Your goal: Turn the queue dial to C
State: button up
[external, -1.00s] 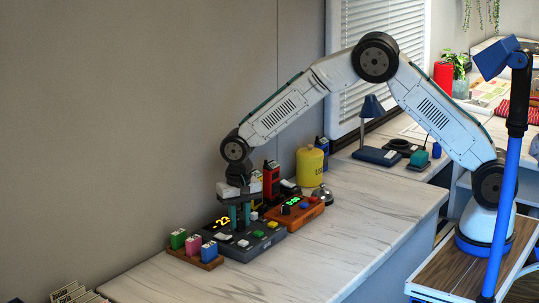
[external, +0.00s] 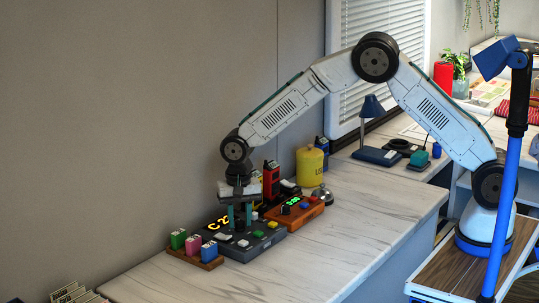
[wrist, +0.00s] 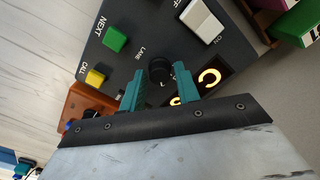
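The queue console (external: 262,243) is a dark grey box on the counter with a lit yellow display (external: 217,224). The display starts with C-2 in the external view, and its last part is hidden behind my gripper. The queue dial (wrist: 160,71) is a round black knob beside the word LANE in the wrist view. My gripper (external: 240,228) points down over the console. In the external view the dial is hidden by the fingers.
The console also has a green NEXT button (wrist: 115,39), a yellow CALL button (wrist: 96,77) and a white switch (wrist: 200,18). An orange device (external: 297,212) adjoins it on the right. A wooden tray (external: 193,257) with coloured blocks stands at left. The counter front is clear.

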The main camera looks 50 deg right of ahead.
aim_at(240, 221)
jog(key=shift+o, duration=0.9)
notch_tip(240, 221, up, 8)
jog(key=shift+f, duration=0.1)
jog(key=shift+m, duration=0.6)
jog(key=shift+f, duration=3.9)
